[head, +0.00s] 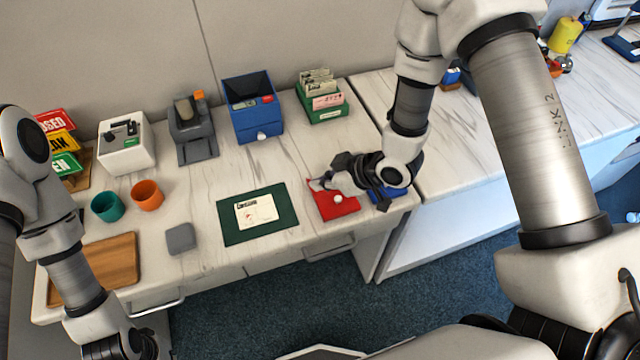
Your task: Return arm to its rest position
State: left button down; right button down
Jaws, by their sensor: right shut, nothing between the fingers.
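My right arm reaches in from the upper right. Its gripper (322,183) is shut and empty, just over the left part of a red mat (345,209) near the counter's front edge. A small white round thing (338,199) lies on the red mat. I cannot tell whether the fingers touch the mat. A blue mat (388,196) lies to the right, partly hidden under my right wrist. My left arm hangs down at the left, with its gripper (135,345) only partly in view at the bottom edge, its fingers unclear.
A green mat with a white card (257,212) lies mid-counter. A grey block (180,239), a wooden tray (112,262), teal (107,206) and orange (147,195) cups are left. A blue bin (252,118), green card box (322,106) and grey device (192,135) stand behind.

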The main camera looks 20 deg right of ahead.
jog(key=d+f+v, duration=0.1)
jog(key=v, duration=0.8)
jog(key=s+f+m+g+h, duration=0.3)
jog(key=s+f+g, duration=0.2)
jog(key=s+f, duration=1.1)
jog(key=s+d+f+m+g+h, duration=0.1)
jog(key=s+d+f+m+h, duration=0.2)
jog(key=d+f+m, duration=0.1)
jog(key=d+m, duration=0.1)
jog(key=m, duration=0.1)
jog(key=shift+m, duration=0.4)
jog(key=shift+s+f, duration=0.1)
